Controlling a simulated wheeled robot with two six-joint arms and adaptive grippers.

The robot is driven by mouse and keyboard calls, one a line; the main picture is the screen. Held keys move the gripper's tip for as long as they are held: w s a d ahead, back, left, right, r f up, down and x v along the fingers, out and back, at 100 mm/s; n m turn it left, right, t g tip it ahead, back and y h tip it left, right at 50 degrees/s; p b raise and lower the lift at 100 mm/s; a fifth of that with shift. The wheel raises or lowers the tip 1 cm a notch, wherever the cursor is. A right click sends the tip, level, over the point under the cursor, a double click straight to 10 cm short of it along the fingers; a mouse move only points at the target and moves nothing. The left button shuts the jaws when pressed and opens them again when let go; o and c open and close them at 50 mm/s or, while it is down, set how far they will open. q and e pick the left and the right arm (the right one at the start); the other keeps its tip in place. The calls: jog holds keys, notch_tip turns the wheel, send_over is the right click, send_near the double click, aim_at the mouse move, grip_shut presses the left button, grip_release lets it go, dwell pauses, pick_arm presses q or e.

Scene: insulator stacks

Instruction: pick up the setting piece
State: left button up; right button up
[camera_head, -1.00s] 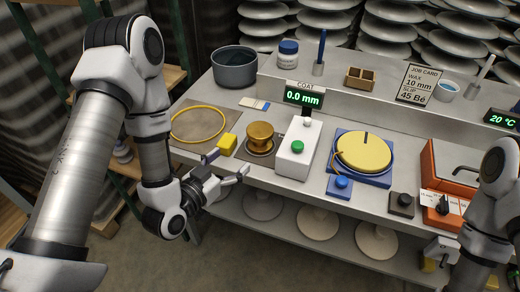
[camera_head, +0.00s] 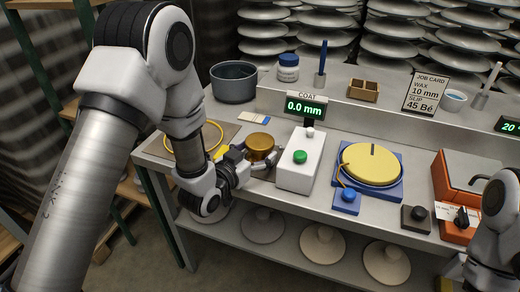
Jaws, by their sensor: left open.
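A round brass piece (camera_head: 260,142), which I take to be the setting piece, stands on the bench just left of the white COAT gauge (camera_head: 299,168). My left gripper (camera_head: 257,158) is open at the front of the brass piece, with its fingers at the piece's lower part. The fingers hide that lower part, and I cannot tell whether they touch it. My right gripper (camera_head: 453,271) is partly in view at the bottom right, away from the brass piece. Its jaws are too unclear to read.
A yellow ring (camera_head: 221,131) and a yellow block (camera_head: 220,153) are partly hidden by my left arm. A dark pot (camera_head: 234,82) stands behind. A yellow disc (camera_head: 371,162) on a blue base and an orange unit (camera_head: 463,190) stand to the right. Pale discs fill the lower shelf.

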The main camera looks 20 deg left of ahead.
pick_arm(q)
grip_shut()
jog(key=shift+r, duration=0.15)
